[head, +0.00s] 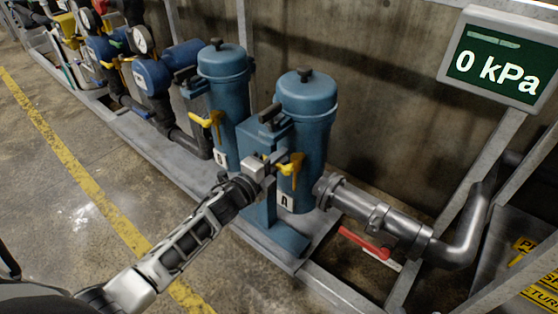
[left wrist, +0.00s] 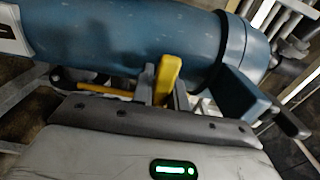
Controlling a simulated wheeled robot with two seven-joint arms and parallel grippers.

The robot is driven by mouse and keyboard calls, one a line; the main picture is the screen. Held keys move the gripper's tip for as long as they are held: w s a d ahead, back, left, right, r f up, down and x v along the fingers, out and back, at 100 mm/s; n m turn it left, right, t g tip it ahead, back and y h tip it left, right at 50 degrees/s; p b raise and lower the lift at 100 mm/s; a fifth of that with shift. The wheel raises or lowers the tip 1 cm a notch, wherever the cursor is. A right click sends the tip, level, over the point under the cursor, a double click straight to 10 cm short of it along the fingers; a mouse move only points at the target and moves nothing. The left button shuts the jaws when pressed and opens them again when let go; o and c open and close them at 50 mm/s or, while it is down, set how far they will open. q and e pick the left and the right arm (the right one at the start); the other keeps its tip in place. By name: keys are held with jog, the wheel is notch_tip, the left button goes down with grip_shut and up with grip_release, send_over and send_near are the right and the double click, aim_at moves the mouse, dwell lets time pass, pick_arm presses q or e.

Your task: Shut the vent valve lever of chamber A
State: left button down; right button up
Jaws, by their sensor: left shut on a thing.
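Two blue chambers stand side by side on a blue stand. Chamber A (head: 306,112) is the right one, with a label (head: 286,201) reading A low on its front. Its yellow vent valve lever (head: 296,162) is on the upper front, partly covered by my gripper. My left gripper (head: 272,166) is at this lever, shut on it. In the left wrist view the yellow lever (left wrist: 167,72) stands between the fingers, with the blue chamber body (left wrist: 110,40) behind. How far the lever is turned is hard to tell. My right gripper is not in view.
The other chamber (head: 225,95) has its own yellow lever (head: 209,121). A display (head: 503,65) reads 0 kPa. A grey pipe with a red handle (head: 366,243) runs right of chamber A. Blue pipework with gauges (head: 143,40) stands at the back left. The floor at left is clear.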

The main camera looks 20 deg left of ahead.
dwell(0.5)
pick_arm(q)
jog(key=c, duration=1.4)
grip_release()
jog(key=p+v, duration=0.1)
jog(key=v, duration=1.5)
jog(key=shift+r, duration=0.1)
